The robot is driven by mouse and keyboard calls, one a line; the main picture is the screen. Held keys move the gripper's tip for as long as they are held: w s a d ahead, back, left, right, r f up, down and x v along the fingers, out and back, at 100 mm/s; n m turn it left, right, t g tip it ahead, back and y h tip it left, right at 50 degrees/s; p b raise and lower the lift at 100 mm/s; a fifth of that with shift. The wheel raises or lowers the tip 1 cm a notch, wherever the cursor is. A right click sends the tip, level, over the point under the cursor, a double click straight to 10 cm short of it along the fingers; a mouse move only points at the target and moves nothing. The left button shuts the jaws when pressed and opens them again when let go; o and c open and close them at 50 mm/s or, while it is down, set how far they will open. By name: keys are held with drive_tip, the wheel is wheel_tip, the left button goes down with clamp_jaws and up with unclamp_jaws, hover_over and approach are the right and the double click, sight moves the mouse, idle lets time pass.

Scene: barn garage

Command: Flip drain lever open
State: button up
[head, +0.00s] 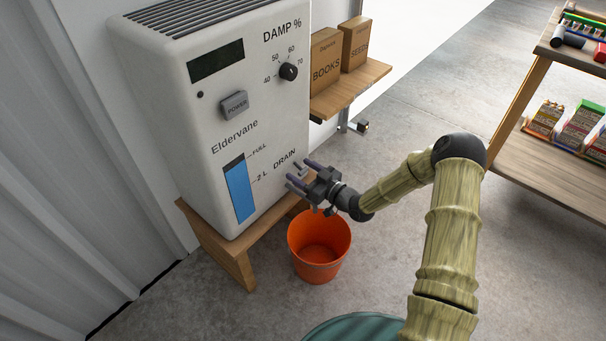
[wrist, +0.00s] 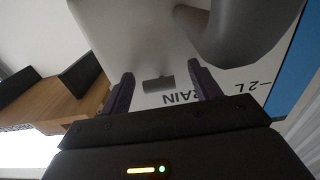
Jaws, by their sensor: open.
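The white dehumidifier (head: 215,120) stands at left in the head view, with a DRAIN label low on its front. In the wrist view, a small grey block (wrist: 158,84), apparently the drain lever, sticks out of the white front beside the upside-down label. My gripper (head: 298,171) is open at the DRAIN label in the head view. In the wrist view its purple fingers (wrist: 160,76) stand on either side of the grey block, with gaps on both sides. I cannot tell how deep the block sits between them. The lever is mostly hidden by my gripper in the head view.
An orange bucket (head: 317,271) stands on the floor below my gripper. The dehumidifier rests on a wooden bench (head: 236,262). A wooden shelf (head: 350,89) with two boxes is to its right. A shelving unit (head: 560,185) stands at far right. Open floor lies between.

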drive_tip(key=c, duration=0.9)
